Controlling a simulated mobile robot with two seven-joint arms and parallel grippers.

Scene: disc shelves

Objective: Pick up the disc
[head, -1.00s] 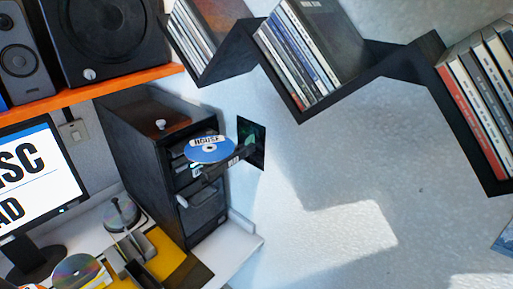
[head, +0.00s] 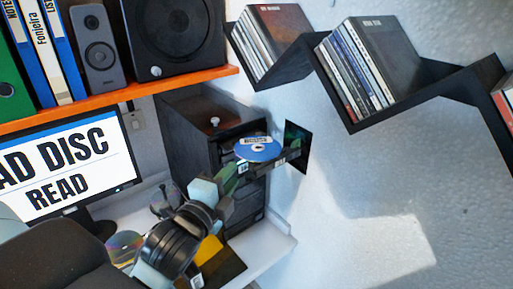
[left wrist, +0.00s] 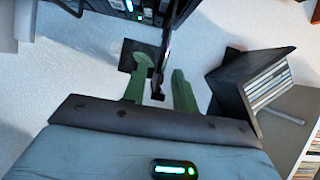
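The blue disc (head: 257,149) with a white label lies on a tray that sticks out of the black drive tower (head: 195,140). My left gripper (head: 238,176) has green fingers and is just below and left of the disc in the head view. In the left wrist view the left gripper (left wrist: 160,88) is open, its fingers apart. A thin dark edge (left wrist: 163,62) shows between and beyond them; I cannot tell whether it is the disc or the tray. No contact with the disc can be made out. My right gripper is not in view.
An orange shelf (head: 150,85) with a speaker (head: 175,40) is above. Black zigzag wall shelves (head: 350,120) hold cases. The wall at lower right is bare.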

